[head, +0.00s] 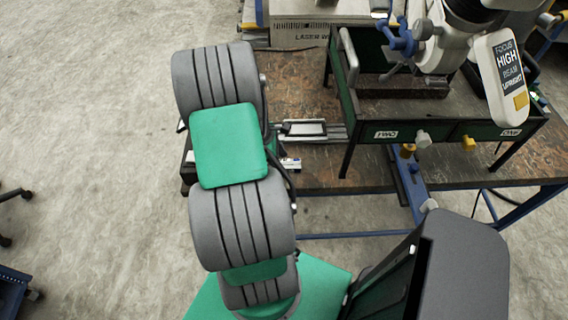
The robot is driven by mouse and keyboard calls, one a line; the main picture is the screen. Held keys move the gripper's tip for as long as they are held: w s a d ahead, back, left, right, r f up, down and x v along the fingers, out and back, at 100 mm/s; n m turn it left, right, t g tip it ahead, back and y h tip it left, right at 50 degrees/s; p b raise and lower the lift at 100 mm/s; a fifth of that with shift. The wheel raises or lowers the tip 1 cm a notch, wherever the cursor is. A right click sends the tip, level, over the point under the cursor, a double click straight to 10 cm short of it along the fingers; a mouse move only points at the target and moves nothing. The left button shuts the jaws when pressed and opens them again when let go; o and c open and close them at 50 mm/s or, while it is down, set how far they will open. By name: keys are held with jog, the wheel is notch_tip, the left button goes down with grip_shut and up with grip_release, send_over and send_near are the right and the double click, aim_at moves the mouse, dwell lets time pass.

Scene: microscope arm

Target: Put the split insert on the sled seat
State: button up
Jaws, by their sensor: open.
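A small metal sled on a rail (311,130), with a pale flat plate on it, lies on the worn table just right of my arm; it looks like the sled, but the seat itself is too small to make out. I cannot pick out the split insert; it may be hidden under my arm. My grey and green arm reaches forward over the table's left end and covers that part. My gripper is hidden behind the arm, so its fingers do not show.
A green-sided bench (440,130) with dark legs stands on the table (380,178) at right, under a white microscope head with a hanging sign (505,77). A beige instrument box (303,33) sits at the back. Bare concrete floor (90,130) lies left.

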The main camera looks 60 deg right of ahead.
jog(key=shift+f, duration=0.15)
jog(key=shift+c, duration=0.3)
grip_shut()
dwell(1.0)
